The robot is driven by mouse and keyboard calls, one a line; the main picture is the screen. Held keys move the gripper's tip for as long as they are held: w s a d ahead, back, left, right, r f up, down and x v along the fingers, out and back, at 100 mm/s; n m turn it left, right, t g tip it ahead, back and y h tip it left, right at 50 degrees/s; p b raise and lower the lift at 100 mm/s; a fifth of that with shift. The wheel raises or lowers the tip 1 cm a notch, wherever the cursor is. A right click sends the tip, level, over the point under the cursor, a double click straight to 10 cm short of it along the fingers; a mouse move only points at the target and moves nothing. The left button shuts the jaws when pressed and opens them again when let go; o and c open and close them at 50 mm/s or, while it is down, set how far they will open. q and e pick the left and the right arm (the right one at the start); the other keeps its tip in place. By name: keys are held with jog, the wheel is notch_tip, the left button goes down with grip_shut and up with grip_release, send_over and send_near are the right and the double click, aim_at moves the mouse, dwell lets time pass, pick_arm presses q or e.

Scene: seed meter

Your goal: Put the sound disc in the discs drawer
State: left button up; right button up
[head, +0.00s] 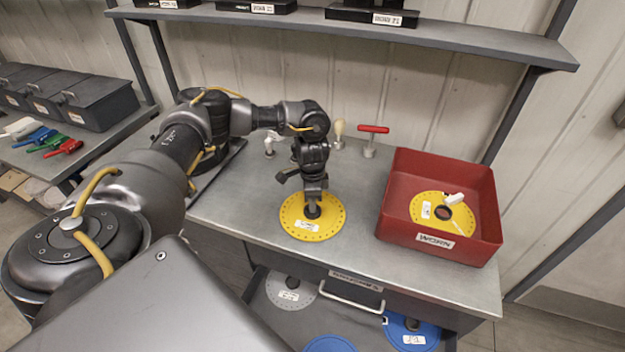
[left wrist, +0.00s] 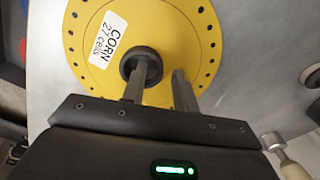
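A yellow disc (head: 330,226) with a ring of small holes and a dark hub lies on the grey bench. Its label reads "CORN 27 cells" in the left wrist view (left wrist: 85,20). My left gripper (head: 312,205) points down at the hub. Its fingers (left wrist: 160,80) are apart, one overlapping the hub and one to its right in the wrist view; I cannot tell whether they touch it. The drawer (head: 352,303) under the bench is open, with a grey disc (head: 291,291) and blue discs (head: 413,336) inside. My right gripper is not in view.
A red tray (head: 437,240) labelled "WORN" stands on the bench at right, holding another yellow disc (head: 428,207) with a white object on it. A red-handled tool (head: 372,140) and a pale-knobbed tool (head: 339,132) stand behind. A shelf (head: 440,35) overhangs the back.

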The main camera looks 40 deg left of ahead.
aim_at(312, 215)
pick_arm(q)
jog(key=shift+s+f, duration=0.1)
grip_shut()
dwell(0.4)
jog(key=shift+r+b, duration=0.6)
jog(key=shift+r, duration=0.05)
jog(key=shift+r+b, duration=0.5)
jog(key=shift+r, duration=0.15)
jog(key=s+d+r, duration=0.8)
jog(key=s+r, duration=0.2)
jog(key=s, duration=0.1)
jog(key=shift+d+r, duration=0.25)
